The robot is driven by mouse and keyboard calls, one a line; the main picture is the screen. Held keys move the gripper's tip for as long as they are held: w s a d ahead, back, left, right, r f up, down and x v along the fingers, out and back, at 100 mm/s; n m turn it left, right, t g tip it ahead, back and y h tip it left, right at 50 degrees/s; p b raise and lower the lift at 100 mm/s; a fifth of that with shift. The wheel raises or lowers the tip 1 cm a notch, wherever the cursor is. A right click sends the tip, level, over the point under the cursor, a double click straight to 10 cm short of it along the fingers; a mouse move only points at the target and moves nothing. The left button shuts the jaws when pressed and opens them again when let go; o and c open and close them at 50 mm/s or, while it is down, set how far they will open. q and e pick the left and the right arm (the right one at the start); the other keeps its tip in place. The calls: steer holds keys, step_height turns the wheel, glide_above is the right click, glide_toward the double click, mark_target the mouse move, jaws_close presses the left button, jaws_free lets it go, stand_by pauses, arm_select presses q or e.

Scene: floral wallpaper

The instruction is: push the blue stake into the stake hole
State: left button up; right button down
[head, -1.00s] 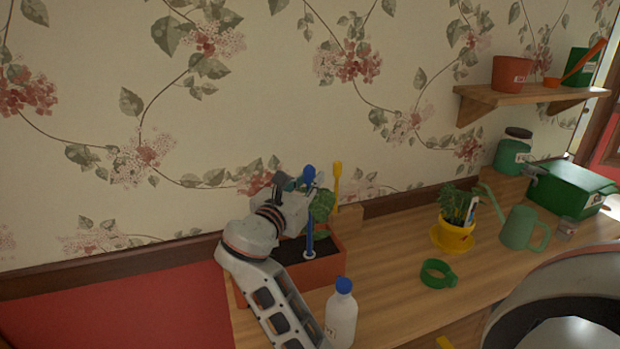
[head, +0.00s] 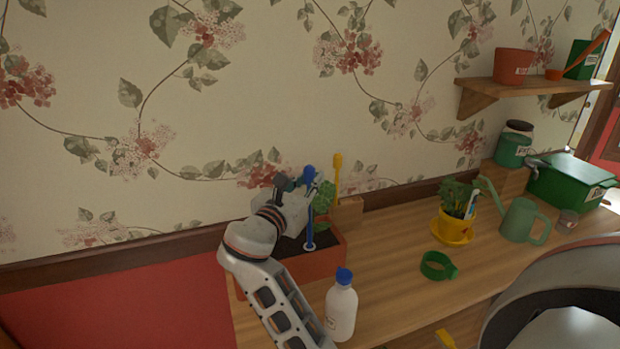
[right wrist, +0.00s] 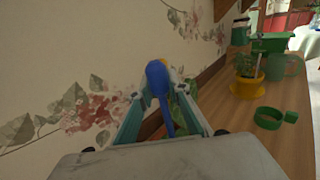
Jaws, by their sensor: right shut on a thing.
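The blue stake (head: 309,212) stands about upright over the soil of an orange planter (head: 325,262) in the head view. Its lower end meets a white ring (head: 309,247) at the soil, which looks like the stake hole. I cannot see how deep it reaches. My right gripper (head: 298,183) is shut on the stake near its thick blue top. In the right wrist view the blue top (right wrist: 158,78) lies between the teal fingers of the gripper (right wrist: 162,108). My left gripper is in neither view.
A yellow stake (head: 337,172) and a leafy plant (head: 324,197) stand close behind. A white bottle (head: 341,312) is in front of the planter. A green ring (head: 437,266), yellow pot (head: 456,226) and watering can (head: 522,220) are to the right. The wallpapered wall is close behind.

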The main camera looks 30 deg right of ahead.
steer(key=shift+f, duration=0.15)
steer(key=c, duration=1.8)
jaws_free()
steer(key=shift+r, duration=0.25)
step_height(320, 180, up, 10)
steer(key=shift+f, duration=0.2)
